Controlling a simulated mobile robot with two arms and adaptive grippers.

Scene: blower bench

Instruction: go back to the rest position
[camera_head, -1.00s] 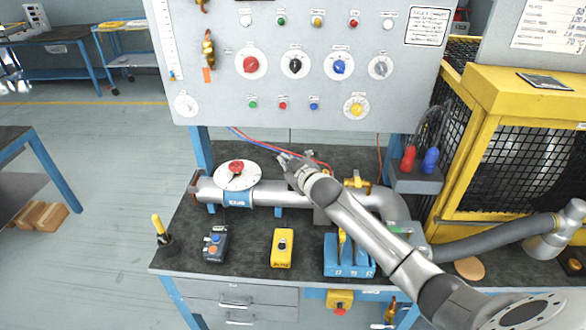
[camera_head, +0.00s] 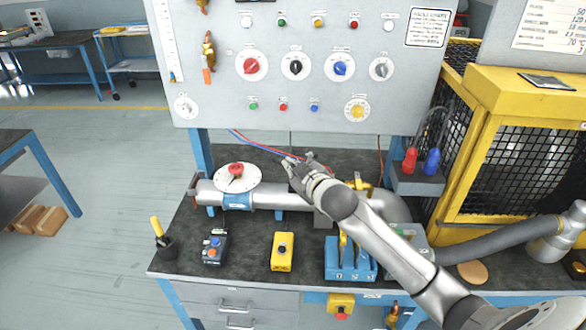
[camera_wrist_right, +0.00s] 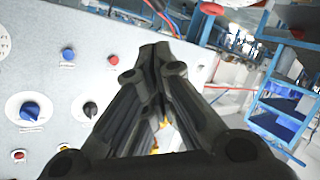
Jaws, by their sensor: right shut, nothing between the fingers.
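My right gripper (camera_head: 297,163) is above the bench, in front of the control panel's lower edge and over the grey pipe. Its arm comes in from the lower right. In the right wrist view the fingers of the right gripper (camera_wrist_right: 158,50) are together, with nothing between them. The panel (camera_wrist_right: 70,95) with its knobs shows on the left of that view. My left gripper is in neither view.
The grey pipe (camera_head: 275,196) carries a round dial with a red knob (camera_head: 236,170). A yellow box (camera_head: 282,250), a blue tool block (camera_head: 349,271) and a dark control box (camera_head: 214,248) stand along the bench front. A yellow cage (camera_head: 505,130) is at right.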

